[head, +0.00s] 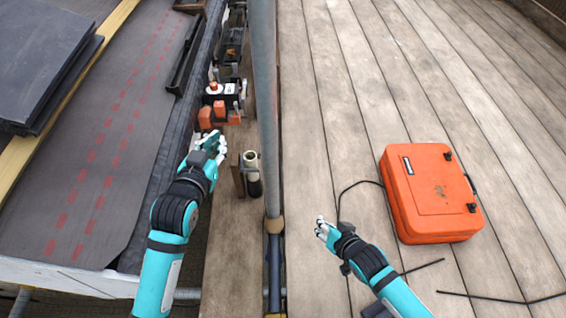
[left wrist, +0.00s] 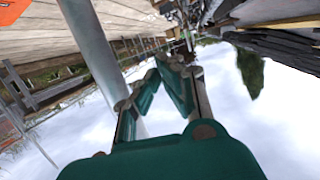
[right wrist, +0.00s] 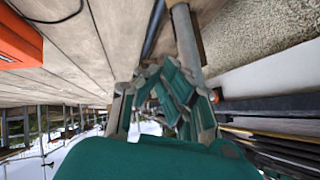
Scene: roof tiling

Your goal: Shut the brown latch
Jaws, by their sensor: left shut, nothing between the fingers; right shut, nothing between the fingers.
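An orange case (head: 428,222) lies closed-looking on the planks at the right, with a small dark latch (head: 447,156) near its upper right corner and another dark latch (head: 472,208) near its lower right corner. Both are too small to tell whether they are brown, open or shut. The case's edge shows in the left wrist view (left wrist: 20,12) and the right wrist view (right wrist: 18,40). My right gripper (head: 322,229) is shut and empty, left of the case and apart from it.
A grey vertical-looking pole (head: 264,100) runs between my grippers. Dark roofing sheet (head: 90,130) and stacked slates (head: 40,60) lie farther left. A black cable (head: 355,184) runs by the case.

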